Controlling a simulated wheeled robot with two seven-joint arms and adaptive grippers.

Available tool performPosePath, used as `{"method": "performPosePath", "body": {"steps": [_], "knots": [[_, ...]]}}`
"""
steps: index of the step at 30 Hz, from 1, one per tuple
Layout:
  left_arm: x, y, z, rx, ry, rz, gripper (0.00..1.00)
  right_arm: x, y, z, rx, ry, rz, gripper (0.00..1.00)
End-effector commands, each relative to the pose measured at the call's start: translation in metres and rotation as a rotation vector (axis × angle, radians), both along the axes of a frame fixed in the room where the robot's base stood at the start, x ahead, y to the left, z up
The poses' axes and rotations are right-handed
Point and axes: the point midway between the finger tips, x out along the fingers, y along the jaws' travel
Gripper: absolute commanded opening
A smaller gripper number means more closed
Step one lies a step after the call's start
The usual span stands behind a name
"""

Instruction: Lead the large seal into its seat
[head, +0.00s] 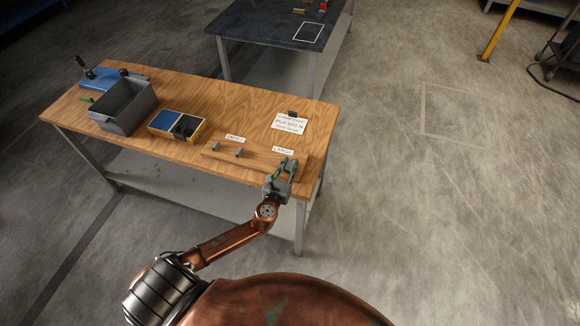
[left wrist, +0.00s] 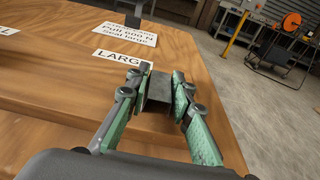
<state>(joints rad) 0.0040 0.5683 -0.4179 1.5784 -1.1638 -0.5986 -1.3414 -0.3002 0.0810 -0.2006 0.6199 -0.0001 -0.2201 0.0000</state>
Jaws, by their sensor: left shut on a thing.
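My left gripper (head: 284,168) is at the right end of the wooden workbench, in front of the "LARGE" label (head: 283,150). In the left wrist view its green fingers (left wrist: 157,82) are shut on a dark grey block (left wrist: 157,96), probably the large seal, just in front of the "LARG…" label (left wrist: 122,66). The fingers hide its sides, and I cannot tell whether it touches the wood below. Two small grey posts (head: 238,153) stand on a low wooden board (head: 255,163) near the "SMALL" label (head: 235,139). A seat for the large seal cannot be made out. My right gripper is not in view.
A grey bin (head: 123,107), a blue-lined box (head: 165,121) and a blue lever device (head: 100,77) stand left on the bench (head: 215,92). A dark table (head: 270,22) is beyond. Open floor lies right.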

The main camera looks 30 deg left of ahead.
Motion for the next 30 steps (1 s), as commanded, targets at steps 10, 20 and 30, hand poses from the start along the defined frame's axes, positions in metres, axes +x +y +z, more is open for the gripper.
{"method": "performPosePath", "body": {"steps": [10,20,30], "knots": [[0.000,0.000,0.007,0.000,-0.001,0.000,0.11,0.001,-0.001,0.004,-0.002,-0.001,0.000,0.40],[-0.014,0.015,0.058,0.001,-0.002,0.000,0.11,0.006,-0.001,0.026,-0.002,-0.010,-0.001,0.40],[-0.066,0.069,0.110,0.004,0.003,0.000,0.11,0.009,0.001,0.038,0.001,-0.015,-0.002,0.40]]}}
